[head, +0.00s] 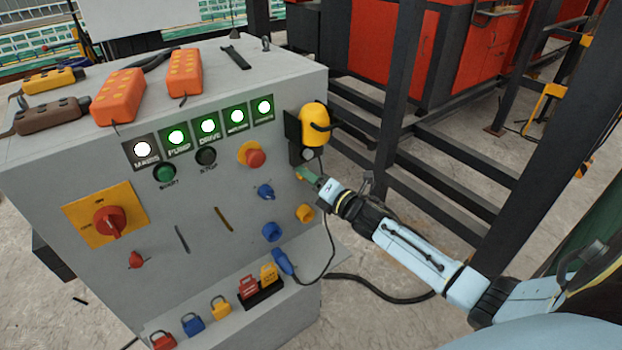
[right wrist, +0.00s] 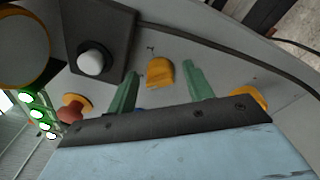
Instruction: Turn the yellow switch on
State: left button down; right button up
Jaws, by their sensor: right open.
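The yellow switch (right wrist: 160,73) is a small rounded knob on the grey panel face in the right wrist view. It appears between my right gripper's two green fingers (right wrist: 160,67), with a gap on both sides; I cannot tell how far the fingertips are from it in depth. In the head view my right gripper (head: 308,174) reaches in from the right to the panel's right edge, just below the yellow lamp, and mostly hides the switch. The gripper is open and empty. My left gripper is not in view.
Near the gripper are a red button on a yellow base (head: 252,156), a blue knob (head: 265,191), a yellow socket (head: 305,213) and a yellow lamp (head: 315,125). A white round button (right wrist: 90,62) sits beside the switch. Dark steel frames (head: 440,150) stand right of the cabinet (head: 190,250).

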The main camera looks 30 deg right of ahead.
jog(key=c, duration=0.9)
jog(key=shift+f+m, duration=0.1)
jog(key=shift+m, duration=0.3)
jog(key=m, duration=0.6)
jog(key=m+h+p, duration=0.1)
jog(key=m, duration=0.5)
jog(key=m+t+p, duration=0.1)
jog(key=m, duration=0.5)
jog(key=shift+s+a+f+h, duration=0.1)
jog(key=shift+a+f+h, duration=0.15)
jog(key=shift+f+h, duration=0.1)
jog(key=shift+m, duration=0.3)
